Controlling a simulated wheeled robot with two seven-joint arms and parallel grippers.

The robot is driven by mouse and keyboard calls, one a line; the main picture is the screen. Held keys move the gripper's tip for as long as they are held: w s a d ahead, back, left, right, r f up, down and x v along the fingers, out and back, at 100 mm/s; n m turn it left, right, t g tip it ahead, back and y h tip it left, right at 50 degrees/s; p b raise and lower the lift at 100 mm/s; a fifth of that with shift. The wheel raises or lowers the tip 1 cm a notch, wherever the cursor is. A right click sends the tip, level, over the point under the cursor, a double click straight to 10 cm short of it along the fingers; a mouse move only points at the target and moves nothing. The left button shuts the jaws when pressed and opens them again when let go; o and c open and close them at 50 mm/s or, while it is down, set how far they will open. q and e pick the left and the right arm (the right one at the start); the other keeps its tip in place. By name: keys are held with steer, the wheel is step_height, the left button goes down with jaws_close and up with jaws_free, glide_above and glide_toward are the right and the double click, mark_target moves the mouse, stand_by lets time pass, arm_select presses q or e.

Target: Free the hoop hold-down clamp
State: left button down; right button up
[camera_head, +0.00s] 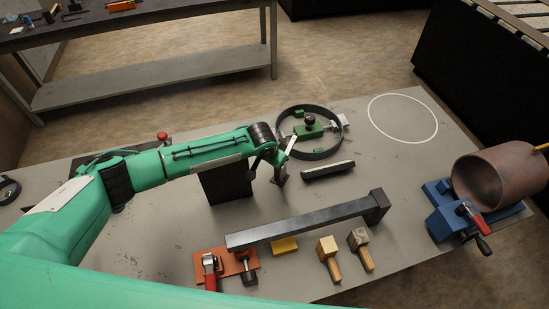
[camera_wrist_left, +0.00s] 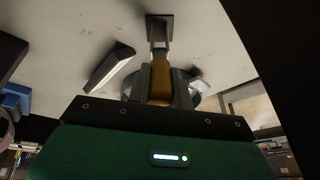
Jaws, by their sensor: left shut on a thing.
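A dark steel hoop (camera_head: 281,121) lies on the grey table. A green clamp bar (camera_head: 309,132) with a black knob (camera_head: 311,120) sits inside the hoop, with smaller green blocks near the rim. My left gripper (camera_head: 284,159) is just left of and in front of the hoop, apart from the knob. In the left wrist view my left gripper (camera_wrist_left: 160,90) is shut on a yellow-handled tool (camera_wrist_left: 160,75). Its dark steel end (camera_wrist_left: 159,28) sticks out beyond the fingers; its exact kind is unclear. In the wrist view the hoop (camera_wrist_left: 196,84) is mostly hidden behind the fingers. My right gripper is out of view.
A dark bar (camera_head: 328,169) lies in front of the hoop. A long steel beam (camera_head: 300,220), a red-handled clamp (camera_head: 209,262), a yellow block (camera_head: 284,245) and two mallets (camera_head: 326,246) (camera_head: 358,238) lie nearer. A blue vise (camera_head: 439,215) and brown cylinder (camera_head: 495,180) stand right. A white circle (camera_head: 369,108) encloses bare table.

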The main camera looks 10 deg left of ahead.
arm_select(q)
steer(key=c, duration=1.3)
jaws_free()
steer(key=shift+o, duration=0.2)
